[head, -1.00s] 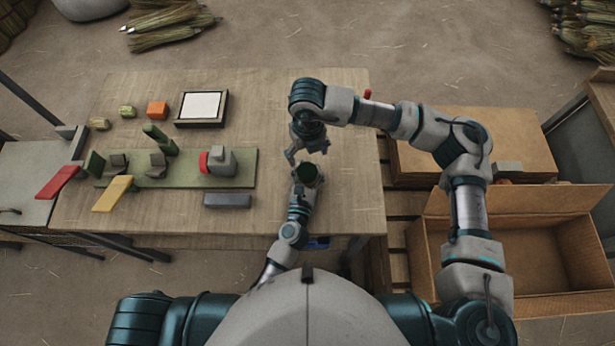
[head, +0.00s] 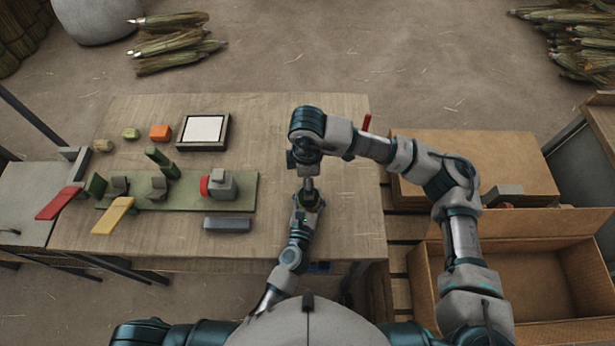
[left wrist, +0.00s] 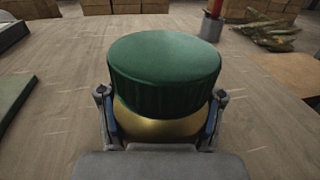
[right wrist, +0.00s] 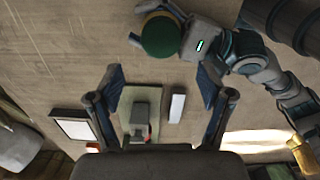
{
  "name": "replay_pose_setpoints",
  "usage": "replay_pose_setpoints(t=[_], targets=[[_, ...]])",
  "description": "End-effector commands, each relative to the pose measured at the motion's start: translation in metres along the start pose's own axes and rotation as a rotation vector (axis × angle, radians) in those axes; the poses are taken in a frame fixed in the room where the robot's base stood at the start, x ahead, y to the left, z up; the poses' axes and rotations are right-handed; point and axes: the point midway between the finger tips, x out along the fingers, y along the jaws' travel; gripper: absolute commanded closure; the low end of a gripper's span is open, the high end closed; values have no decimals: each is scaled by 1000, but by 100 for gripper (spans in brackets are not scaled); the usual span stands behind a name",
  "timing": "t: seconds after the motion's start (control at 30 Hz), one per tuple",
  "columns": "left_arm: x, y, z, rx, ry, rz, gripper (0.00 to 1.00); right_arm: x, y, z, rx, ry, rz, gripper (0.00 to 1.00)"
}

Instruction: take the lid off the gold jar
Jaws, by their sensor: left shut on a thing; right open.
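The gold jar (left wrist: 165,129) has a dark green lid (left wrist: 164,72) on it and is upright in the left wrist view. My left gripper (left wrist: 161,122) is shut on the jar's gold body below the lid. In the head view my left gripper (head: 309,200) holds it over the right part of the table. The lid also shows in the right wrist view (right wrist: 160,36). My right gripper (right wrist: 160,85) is open and empty, with the lid beyond its fingertips. In the head view my right gripper (head: 306,168) is close to the lid, partly hidden by its own wrist.
The wooden table (head: 270,130) holds a green board (head: 230,190) with grey blocks, a white-topped tray (head: 203,131), a grey bar (head: 228,224) and small coloured blocks. An open cardboard box (head: 520,275) stands at right. A red piece (head: 367,122) is at the table's far right.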

Motion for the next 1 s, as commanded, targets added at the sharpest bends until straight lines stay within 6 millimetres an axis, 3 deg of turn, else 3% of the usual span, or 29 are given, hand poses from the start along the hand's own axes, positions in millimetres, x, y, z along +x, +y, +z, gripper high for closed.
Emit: replay_pose_setpoints(t=[0.17,0.6,1.0], targets=[[0,0,0,1,1,1,100,6,0,0,89,0,-1,21],[0,0,0,1,1,1,100,70,0,0,92,-1,-1,21],[0,0,0,1,1,1,100,80,0,0,91,-1,0,21]])
